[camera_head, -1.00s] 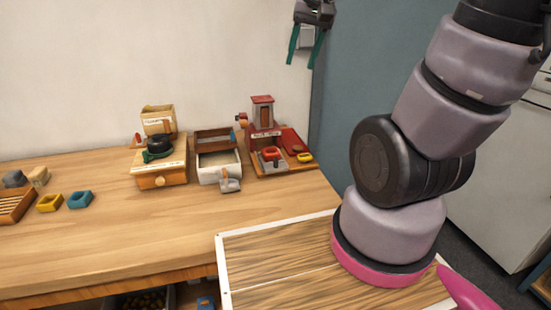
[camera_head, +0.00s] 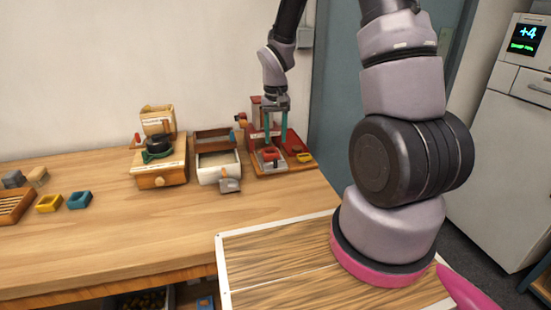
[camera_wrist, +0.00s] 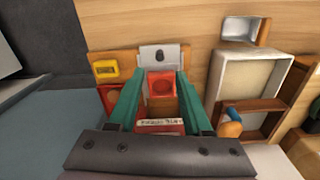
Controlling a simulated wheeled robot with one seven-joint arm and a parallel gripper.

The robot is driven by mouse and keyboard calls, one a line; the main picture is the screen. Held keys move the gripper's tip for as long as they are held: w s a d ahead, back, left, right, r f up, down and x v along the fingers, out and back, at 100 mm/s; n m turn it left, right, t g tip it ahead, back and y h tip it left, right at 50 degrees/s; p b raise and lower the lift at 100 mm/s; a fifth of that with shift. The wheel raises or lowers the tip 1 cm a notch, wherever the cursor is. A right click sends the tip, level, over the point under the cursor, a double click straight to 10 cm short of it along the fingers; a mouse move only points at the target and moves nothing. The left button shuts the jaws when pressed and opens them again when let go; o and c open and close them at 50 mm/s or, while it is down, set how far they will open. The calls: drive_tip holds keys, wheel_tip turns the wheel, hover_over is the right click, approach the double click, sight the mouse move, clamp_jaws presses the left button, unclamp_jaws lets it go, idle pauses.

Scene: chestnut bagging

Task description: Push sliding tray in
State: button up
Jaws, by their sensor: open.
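The sliding tray (camera_head: 268,163) is a light grey plate at the front of the red machine (camera_head: 257,102) at the back right of the bench. In the wrist view the sliding tray (camera_wrist: 160,54) shows a dark knob and sticks out past the wooden base's front edge. A red square cup (camera_wrist: 161,84) sits on it or just behind its bare front part. My gripper (camera_head: 276,143) points down over the machine with green fingers spread. In the wrist view my gripper (camera_wrist: 159,78) has one finger on each side of the cup, and I cannot tell if they touch anything.
A yellow cup (camera_head: 305,157) and a dark red tray (camera_head: 292,142) stand right of the sliding tray. The bench in front is clear.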

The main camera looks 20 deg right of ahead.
wheel_tip(320, 180, down, 9)
drive_tip(key=shift+r, duration=0.2)
clamp_jaws()
idle(1.5)
